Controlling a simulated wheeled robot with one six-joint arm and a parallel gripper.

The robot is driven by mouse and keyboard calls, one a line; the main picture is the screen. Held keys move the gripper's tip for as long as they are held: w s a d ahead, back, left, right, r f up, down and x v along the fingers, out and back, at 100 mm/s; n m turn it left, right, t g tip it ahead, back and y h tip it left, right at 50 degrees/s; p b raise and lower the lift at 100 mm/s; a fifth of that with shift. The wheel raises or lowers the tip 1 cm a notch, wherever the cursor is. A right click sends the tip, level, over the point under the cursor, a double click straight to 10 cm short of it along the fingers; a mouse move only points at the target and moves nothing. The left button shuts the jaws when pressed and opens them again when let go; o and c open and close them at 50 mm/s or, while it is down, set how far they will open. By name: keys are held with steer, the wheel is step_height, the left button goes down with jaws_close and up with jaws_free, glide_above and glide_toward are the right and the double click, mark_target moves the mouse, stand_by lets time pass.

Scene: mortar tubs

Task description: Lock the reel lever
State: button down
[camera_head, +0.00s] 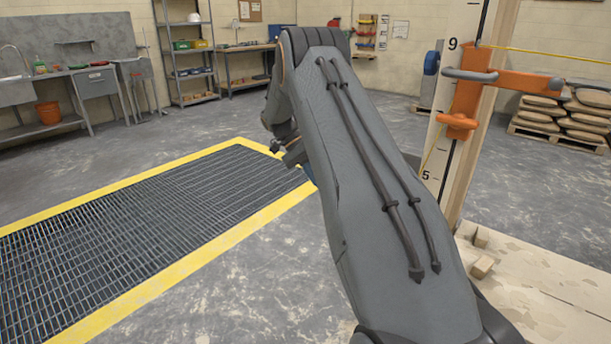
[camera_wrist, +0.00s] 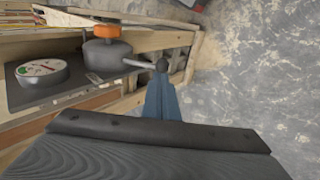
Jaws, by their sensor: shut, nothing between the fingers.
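In the wrist view a grey round housing (camera_wrist: 104,54) with an orange cap (camera_wrist: 106,32) stands on a dark plate. A light grey lever (camera_wrist: 138,64) sticks out from it to the right and ends in a dark ball knob (camera_wrist: 162,65). It looks like the reel lever. My gripper (camera_wrist: 162,80) has blue fingers closed together with nothing between them. Their tips appear just below the ball knob in the picture; I cannot tell whether they touch it. In the head view my arm hides most of the gripper, and this lever is not identifiable there.
A white round dial (camera_wrist: 42,72) sits on the same plate. Wooden framing surrounds it; bare floor lies to its right. In the head view a wooden post (camera_head: 490,110) carries an orange clamp (camera_head: 470,95) with a grey bar. A yellow-edged floor grate (camera_head: 130,230) lies left.

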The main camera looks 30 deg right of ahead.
steer(key=w+a+r+b, duration=0.3)
steer(key=w+a+r, duration=0.1)
steer(key=w, duration=0.6)
steer(key=shift+w+a+r+b, duration=0.2)
steer(key=shift+w+a+b, duration=0.15)
steer(key=shift+a, duration=0.3)
steer(key=shift+r, duration=0.1)
steer(key=s+a+r+n+t+y+p, duration=0.1)
steer(key=s+a+r+n+t+p, duration=0.1)
steer(key=s+a+n, duration=0.4)
steer(key=s+a+r+n+t+y+p, duration=0.1)
steer(key=s+a+r+n+t+p, duration=0.15)
steer(key=s+a, duration=0.55)
steer(key=s+a+f+n+t+y+p, duration=0.1)
steer(key=s+a, duration=0.3)
steer(key=s, duration=0.7)
steer(key=s+a+f+n+t+p, duration=0.1)
steer(key=s+a+n, duration=0.3)
steer(key=s, duration=0.8)
steer(key=shift+s+a+f+t+y, duration=0.2)
steer(key=shift+f+t+y, duration=0.2)
steer(key=shift+f, duration=0.2)
